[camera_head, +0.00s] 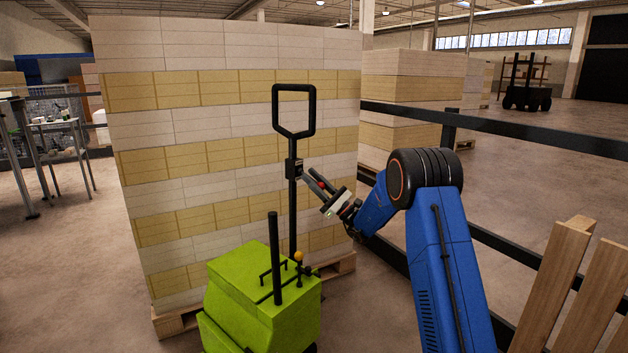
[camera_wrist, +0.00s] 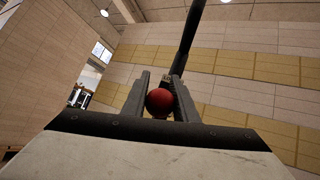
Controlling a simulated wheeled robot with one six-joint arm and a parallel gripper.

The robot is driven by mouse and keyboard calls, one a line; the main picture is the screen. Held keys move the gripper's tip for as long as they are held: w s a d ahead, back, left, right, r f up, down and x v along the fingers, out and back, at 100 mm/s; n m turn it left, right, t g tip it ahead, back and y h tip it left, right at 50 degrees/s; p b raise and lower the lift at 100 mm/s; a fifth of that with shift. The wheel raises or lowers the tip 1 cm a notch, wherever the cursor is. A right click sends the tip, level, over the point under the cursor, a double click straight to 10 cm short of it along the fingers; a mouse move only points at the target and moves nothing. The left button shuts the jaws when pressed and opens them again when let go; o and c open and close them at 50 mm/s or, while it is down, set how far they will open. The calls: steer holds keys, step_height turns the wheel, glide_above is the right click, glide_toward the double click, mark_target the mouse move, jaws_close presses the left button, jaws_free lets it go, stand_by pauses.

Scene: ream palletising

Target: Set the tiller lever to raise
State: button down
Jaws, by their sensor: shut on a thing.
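The lime green pallet truck (camera_head: 262,290) stands in front of a tall stack of reams. Its black tiller (camera_head: 292,215) rises upright to a loop handle (camera_head: 294,86), with a small black box (camera_head: 293,169) partway up. My gripper (camera_head: 313,179) is beside this box on its right. Its fingers are shut on a red ball knob (camera_wrist: 159,102), which also shows between them in the head view (camera_head: 321,186). The tiller pole passes just beyond the fingertips in the wrist view. The lever's stem and its setting cannot be made out.
The ream stack (camera_head: 215,120) on a wooden pallet (camera_head: 176,321) fills the space behind the truck. A dark rail (camera_head: 500,124) runs behind my arm. Wooden boards (camera_head: 556,280) stand at the lower right. A table (camera_head: 55,124) is at the left; open floor lies between.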

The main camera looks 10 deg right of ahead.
steer(key=shift+f, duration=0.2)
stand_by(0.5)
steer(key=c, duration=1.4)
jaws_free()
steer(key=shift+c, duration=0.2)
steer(key=shift+d, duration=0.15)
